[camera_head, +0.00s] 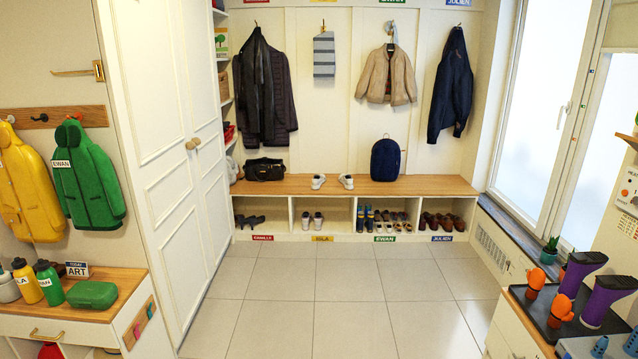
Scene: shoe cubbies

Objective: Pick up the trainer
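Two white shoes that look like trainers stand apart on the wooden bench top at the back: the left one (318,181) and the right one (346,181). A pair of light-toed shoes (312,220) sits in the cubby above the yellow label. Which of these the task means by the trainer, I cannot tell. Neither of my grippers shows in the head view.
The bench (270,184) also bears a black bag (264,169) and a navy backpack (385,159). More shoes fill the cubbies below. A cabinet (70,318) stands at left; purple boots (580,272) stand on a dark tray at right. The tiled floor (340,290) between is clear.

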